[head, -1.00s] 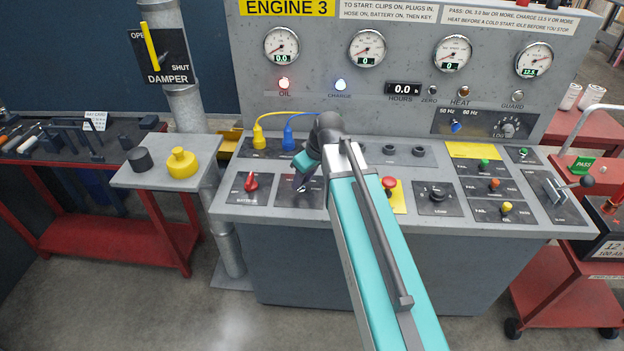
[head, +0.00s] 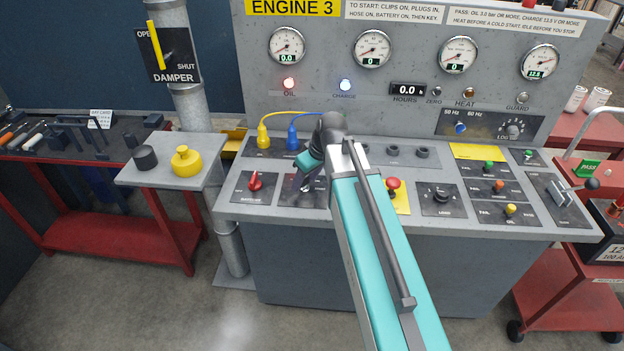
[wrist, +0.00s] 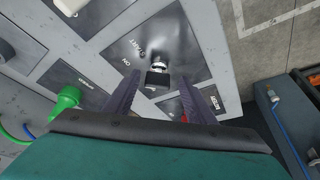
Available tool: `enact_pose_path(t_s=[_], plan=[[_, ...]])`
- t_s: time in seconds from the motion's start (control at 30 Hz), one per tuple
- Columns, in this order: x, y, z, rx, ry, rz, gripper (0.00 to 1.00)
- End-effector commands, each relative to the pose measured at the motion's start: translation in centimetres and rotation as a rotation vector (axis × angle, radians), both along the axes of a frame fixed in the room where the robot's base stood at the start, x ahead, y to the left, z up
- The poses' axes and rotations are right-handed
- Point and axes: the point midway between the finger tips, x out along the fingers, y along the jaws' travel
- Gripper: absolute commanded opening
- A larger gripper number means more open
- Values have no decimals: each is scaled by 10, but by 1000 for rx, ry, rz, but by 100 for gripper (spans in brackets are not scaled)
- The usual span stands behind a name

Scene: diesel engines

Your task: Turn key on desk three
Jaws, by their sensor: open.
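The key (wrist: 158,77) has a dark head in a silver round lock. It stands on a dark plate (wrist: 180,45) marked START and ON in the wrist view. My gripper (wrist: 159,84) is open, with one finger on each side of the key head. I cannot tell whether either finger touches it. In the head view my gripper (head: 304,178) hangs over the key plate (head: 318,197) on the Engine 3 desk (head: 360,215), and the key itself is hidden there.
A red battery switch (head: 254,181) is left of the key plate, and a red stop button (head: 393,186) is right. A yellow plug (head: 263,138) and a blue plug (head: 292,139) stand behind. The oil lamp (head: 289,84) and charge lamp (head: 345,86) are lit.

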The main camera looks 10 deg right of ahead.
Motion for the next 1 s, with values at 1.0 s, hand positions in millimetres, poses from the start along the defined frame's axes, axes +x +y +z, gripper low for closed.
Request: enact_pose_path(t_s=[1.0], plan=[[-29, -18, 77, 1, -1, 0, 50]])
